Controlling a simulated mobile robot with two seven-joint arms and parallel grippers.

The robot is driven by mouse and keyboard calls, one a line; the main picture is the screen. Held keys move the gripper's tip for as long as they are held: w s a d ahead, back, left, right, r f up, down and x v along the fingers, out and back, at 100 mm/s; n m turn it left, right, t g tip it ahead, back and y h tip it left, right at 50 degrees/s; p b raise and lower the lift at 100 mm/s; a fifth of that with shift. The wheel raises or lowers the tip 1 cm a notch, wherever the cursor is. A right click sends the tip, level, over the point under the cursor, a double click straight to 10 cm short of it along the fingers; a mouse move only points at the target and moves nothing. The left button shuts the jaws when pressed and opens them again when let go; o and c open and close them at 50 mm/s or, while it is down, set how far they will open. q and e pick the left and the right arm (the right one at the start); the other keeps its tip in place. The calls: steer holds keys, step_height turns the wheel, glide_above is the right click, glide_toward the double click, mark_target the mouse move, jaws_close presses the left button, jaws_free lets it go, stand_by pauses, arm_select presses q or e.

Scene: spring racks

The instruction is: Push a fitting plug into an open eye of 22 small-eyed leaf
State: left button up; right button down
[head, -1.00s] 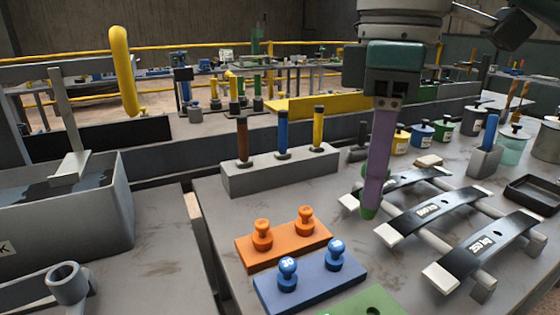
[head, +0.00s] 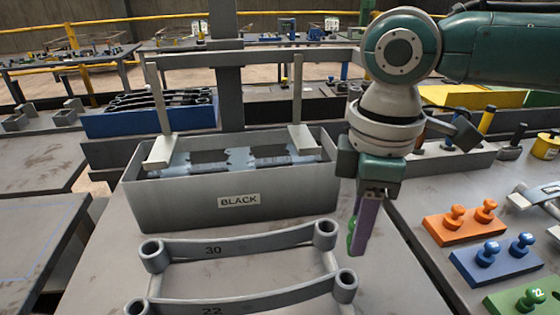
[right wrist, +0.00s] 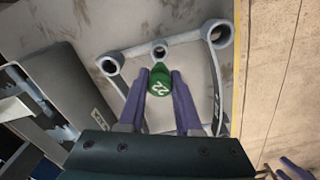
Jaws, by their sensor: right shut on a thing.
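The grey leaf marked 22 (head: 215,312) lies at the bottom of the head view, partly cut off. Its left eye (head: 137,306) and right eye (head: 345,278) are open rings. The leaf marked 30 (head: 235,245) lies behind it, with open eyes too. My right gripper (head: 359,235) is shut on a green plug (head: 351,232). It hangs above the table near the right-hand eyes, apart from them. In the right wrist view the plug (right wrist: 159,85) shows the number 22 between purple fingers, with ring eyes beyond it; I cannot tell which leaf each belongs to. My left gripper is not seen.
A grey bin labelled BLACK (head: 180,205) stands behind the leaves. To the right, orange (head: 465,229), blue (head: 497,262) and green (head: 500,301) blocks hold plugs on another table, across a gap. A blue bin (head: 150,122) stands at the back left.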

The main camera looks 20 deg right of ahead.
steer(key=shift+d, duration=0.15)
steer(key=shift+r+p, duration=0.2)
steer(key=shift+p, duration=0.45)
steer(key=shift+f+b, duration=1.7)
steer(key=shift+f, duration=1.1)
arm_select(q)
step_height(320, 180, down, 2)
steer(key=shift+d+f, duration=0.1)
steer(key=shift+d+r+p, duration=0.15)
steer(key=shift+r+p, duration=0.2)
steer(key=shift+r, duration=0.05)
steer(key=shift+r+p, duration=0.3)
steer(key=shift+p, duration=0.05)
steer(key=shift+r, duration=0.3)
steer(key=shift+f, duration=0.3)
arm_select(e)
steer(key=shift+f, duration=0.4)
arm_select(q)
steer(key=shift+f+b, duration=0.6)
arm_select(e)
steer(key=shift+f, duration=1)
